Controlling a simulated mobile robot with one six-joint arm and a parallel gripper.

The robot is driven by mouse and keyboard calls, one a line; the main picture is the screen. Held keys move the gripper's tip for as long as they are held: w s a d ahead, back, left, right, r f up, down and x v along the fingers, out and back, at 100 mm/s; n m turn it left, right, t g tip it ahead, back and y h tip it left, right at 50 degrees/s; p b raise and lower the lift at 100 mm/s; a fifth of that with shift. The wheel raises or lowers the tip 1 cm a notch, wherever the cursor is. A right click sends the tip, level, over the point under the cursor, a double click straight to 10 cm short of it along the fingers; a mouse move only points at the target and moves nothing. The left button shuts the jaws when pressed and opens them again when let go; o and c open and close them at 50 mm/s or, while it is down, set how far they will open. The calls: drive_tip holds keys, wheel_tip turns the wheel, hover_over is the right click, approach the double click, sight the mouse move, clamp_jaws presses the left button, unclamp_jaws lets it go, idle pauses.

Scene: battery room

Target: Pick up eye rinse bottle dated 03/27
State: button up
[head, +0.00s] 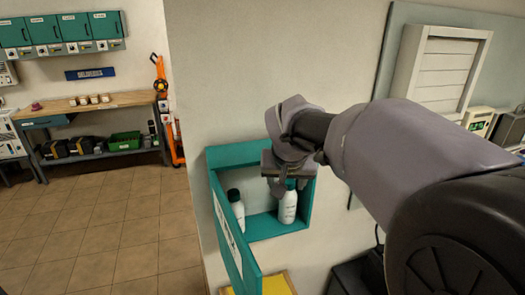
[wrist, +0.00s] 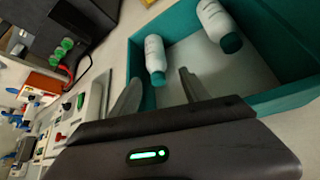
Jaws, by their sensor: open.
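Two white bottles stand in an open teal wall cabinet (head: 216,172). The right bottle (head: 288,207) is partly hidden at the top by my gripper (head: 287,180). The left bottle (head: 237,212) has a dark-looking cap. In the wrist view both caps look teal. There, one bottle (wrist: 154,52) lies in line with the gap between the fingers of my open gripper (wrist: 159,76). The other bottle (wrist: 213,20) is off to the right, outside the fingers. Contact with either bottle cannot be told. The dates on the labels are too small to read.
The cabinet door (head: 236,250) hangs open at the left front. A yellow-topped item (head: 277,284) is below the cabinet. A workbench (head: 125,99) with bins stands at the far left. The tiled floor (head: 110,225) is clear.

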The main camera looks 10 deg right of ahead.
drive_tip(key=b, duration=0.2)
approach(288, 203)
drive_tip(key=x, duration=0.7)
drive_tip(key=shift+w+d+r, duration=0.1)
drive_tip(key=shift+w+r, duration=0.05)
drive_tip(key=shift+w, duration=0.2)
drive_tip(key=shift+w+d+f, duration=0.1)
drive_tip(key=shift+d+f, duration=0.05)
drive_tip(key=shift+f, duration=0.15)
drive_tip(key=b+x, duration=0.1)
drive_tip(key=x, duration=0.4)
drive_tip(key=shift+r, duration=0.15)
drive_tip(key=c, duration=1.1)
clamp_jaws()
drive_tip(key=shift+r, duration=0.1)
